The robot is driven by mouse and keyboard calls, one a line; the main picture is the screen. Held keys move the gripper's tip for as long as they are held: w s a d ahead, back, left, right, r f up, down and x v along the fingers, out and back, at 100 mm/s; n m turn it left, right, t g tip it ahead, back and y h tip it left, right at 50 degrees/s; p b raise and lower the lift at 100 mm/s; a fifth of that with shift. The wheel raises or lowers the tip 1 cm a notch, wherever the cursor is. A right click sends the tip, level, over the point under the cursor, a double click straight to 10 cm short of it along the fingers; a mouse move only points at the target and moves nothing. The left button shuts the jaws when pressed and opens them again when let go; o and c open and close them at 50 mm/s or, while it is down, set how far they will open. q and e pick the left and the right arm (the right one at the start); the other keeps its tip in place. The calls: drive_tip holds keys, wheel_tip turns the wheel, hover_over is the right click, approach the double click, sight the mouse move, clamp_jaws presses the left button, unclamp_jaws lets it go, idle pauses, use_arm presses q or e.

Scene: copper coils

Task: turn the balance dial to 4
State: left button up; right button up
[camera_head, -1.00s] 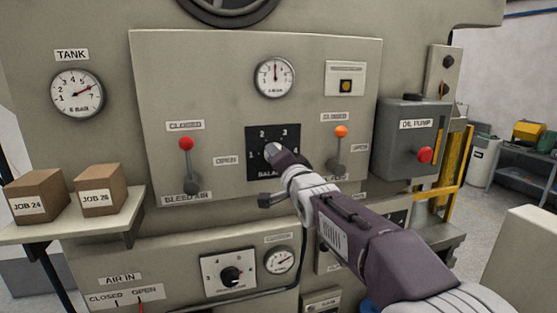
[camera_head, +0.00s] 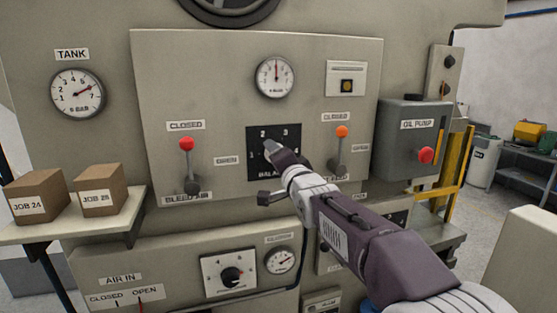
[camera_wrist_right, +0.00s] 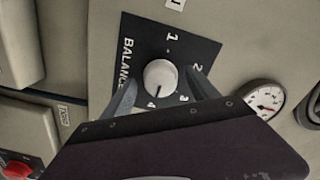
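The balance dial is a round white knob (camera_wrist_right: 160,77) on a black plate (camera_wrist_right: 135,35) marked 1 to 4, seen in the right wrist view. A small dark mark on the knob faces down in that view, roughly towards the 4. My right gripper (camera_wrist_right: 161,90) has a finger on either side of the knob, with a narrow gap showing on both sides. In the head view, the gripper (camera_head: 275,150) is at the plate (camera_head: 252,135) and hides the knob. My left gripper is in neither view.
A red-tipped lever (camera_head: 187,146) stands left of the plate and an orange-tipped lever (camera_head: 341,133) right of it. A gauge (camera_head: 275,77) sits above. The oil pump box (camera_head: 400,150) juts out at right. Boxes (camera_head: 101,190) rest on a shelf at left.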

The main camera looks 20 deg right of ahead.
drive_tip(key=s+b, duration=0.2)
drive_tip(key=s, duration=0.7)
drive_tip(key=shift+d, duration=0.15)
